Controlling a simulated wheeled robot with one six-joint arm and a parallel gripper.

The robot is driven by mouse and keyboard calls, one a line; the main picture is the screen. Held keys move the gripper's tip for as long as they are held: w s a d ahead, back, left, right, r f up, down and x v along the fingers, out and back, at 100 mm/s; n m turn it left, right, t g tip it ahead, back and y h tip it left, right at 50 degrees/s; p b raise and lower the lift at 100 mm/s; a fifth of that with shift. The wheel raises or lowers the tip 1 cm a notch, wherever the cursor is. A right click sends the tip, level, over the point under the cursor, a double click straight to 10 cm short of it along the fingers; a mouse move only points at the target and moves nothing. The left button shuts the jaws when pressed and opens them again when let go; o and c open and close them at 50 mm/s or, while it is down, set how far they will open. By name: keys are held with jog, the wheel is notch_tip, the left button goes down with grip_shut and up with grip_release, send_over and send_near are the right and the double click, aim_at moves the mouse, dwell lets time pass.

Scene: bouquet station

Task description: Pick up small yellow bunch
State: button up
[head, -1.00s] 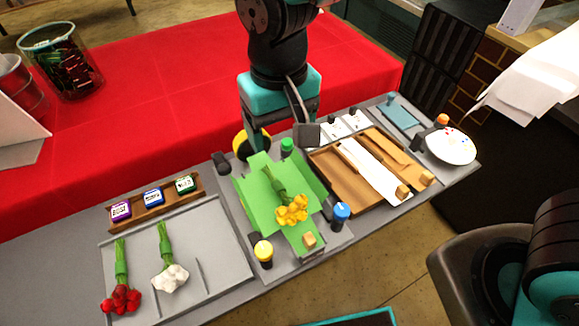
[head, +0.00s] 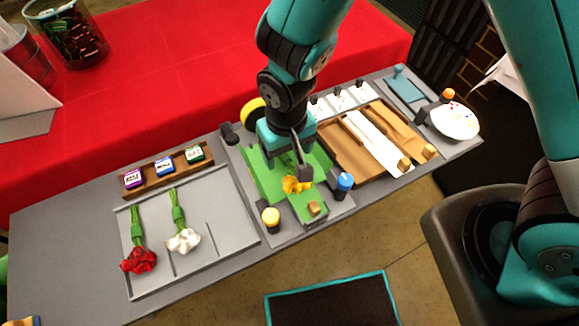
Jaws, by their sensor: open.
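The small yellow bunch (head: 294,185) lies on the green sheet (head: 262,178) in the middle of the grey station. Its yellow heads show below my gripper, and its green stems are hidden behind it. My gripper (head: 290,168) is over the bunch, pointing down, with its jaws open. One dark finger shows close to the right of the yellow heads; the other finger is mostly hidden. I cannot tell whether the fingers touch the bunch.
A red bunch (head: 138,260) and a white bunch (head: 184,240) lie in the grey tray (head: 225,235) at left. A yellow-capped post (head: 271,219) and a blue-capped post (head: 344,183) stand near the green sheet. A brown wooden tray (head: 345,160) is at right.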

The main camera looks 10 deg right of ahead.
aim_at(288, 160)
jog(key=shift+s+f+p, duration=0.15)
jog(key=shift+f, duration=0.75)
jog(key=shift+s+f+p, duration=0.1)
jog(key=shift+f+p, duration=0.05)
jog(key=shift+f, duration=0.75)
jog(key=c, duration=1)
jog(key=shift+r, duration=0.15)
